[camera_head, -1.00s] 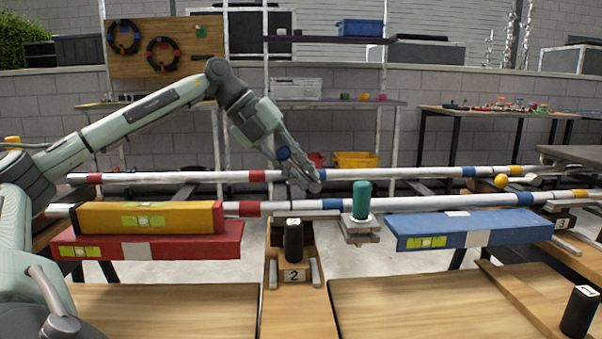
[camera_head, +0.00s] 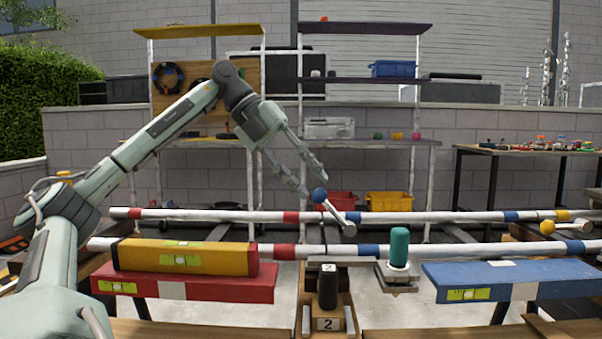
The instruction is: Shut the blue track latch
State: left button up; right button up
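The blue track latch has a blue ball knob (camera_head: 319,195) on a short pale lever (camera_head: 335,212). The lever slants up and left from its pivot at the rear striped rail (camera_head: 400,217). My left gripper (camera_head: 313,183) is just above and left of the knob. Its two fingers are spread and point down to the right, with nothing between them. The knob looks just beyond the fingertips; I cannot tell whether it touches one. My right gripper is not in view.
A yellow-knobbed latch (camera_head: 547,227) lies lower on the rail at right. A teal cylinder (camera_head: 399,247) stands on a small carriage by the front rail. Yellow (camera_head: 215,258), red (camera_head: 255,290) and blue (camera_head: 585,281) levels flank a black post (camera_head: 327,290).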

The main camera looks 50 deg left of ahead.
pick_arm(q)
jog(key=shift+v, duration=0.85)
jog(key=shift+c, duration=0.5)
